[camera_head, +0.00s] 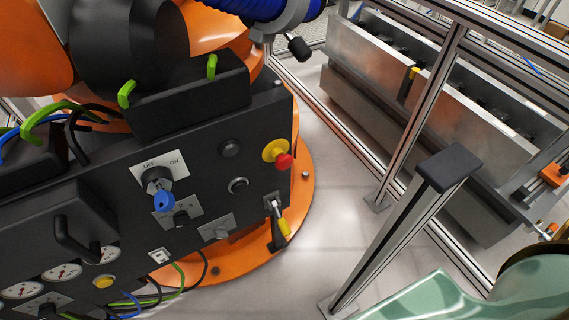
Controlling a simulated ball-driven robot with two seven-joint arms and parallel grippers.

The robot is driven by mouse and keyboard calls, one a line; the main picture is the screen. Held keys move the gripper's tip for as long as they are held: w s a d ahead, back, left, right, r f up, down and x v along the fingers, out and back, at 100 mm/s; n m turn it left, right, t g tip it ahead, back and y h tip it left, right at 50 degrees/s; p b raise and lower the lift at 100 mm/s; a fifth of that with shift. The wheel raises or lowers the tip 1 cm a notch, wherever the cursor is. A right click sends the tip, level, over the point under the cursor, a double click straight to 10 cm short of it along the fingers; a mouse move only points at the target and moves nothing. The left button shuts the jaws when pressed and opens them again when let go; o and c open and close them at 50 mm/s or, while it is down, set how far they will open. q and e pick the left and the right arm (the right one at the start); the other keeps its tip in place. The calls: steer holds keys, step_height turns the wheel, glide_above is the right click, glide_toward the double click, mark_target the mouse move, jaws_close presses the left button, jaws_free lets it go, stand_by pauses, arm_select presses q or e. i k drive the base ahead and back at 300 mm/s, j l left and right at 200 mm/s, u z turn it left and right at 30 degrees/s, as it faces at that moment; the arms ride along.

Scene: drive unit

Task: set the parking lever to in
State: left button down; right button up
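The dark control panel (112,202) of the drive unit fills the left side, seen at a slant. The grip points down and slightly right. I take this to be the parking lever, but no label on it is readable, so I cannot tell its setting. Neither of my grippers is in view, and nothing touches the lever.
The panel also carries a red knob on a yellow base (284,161), a blue key switch (163,200), a black handle (76,240) and gauges (62,273). A black-capped post (407,222) stands right of the lever, before a metal-framed fence (424,92). Floor between is clear.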

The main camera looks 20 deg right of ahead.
mark_target(283, 224)
steer(key=i+j+z, duration=0.1)
steer(key=z, duration=0.75)
steer(key=i+j, duration=0.05)
steer(key=i, duration=0.05)
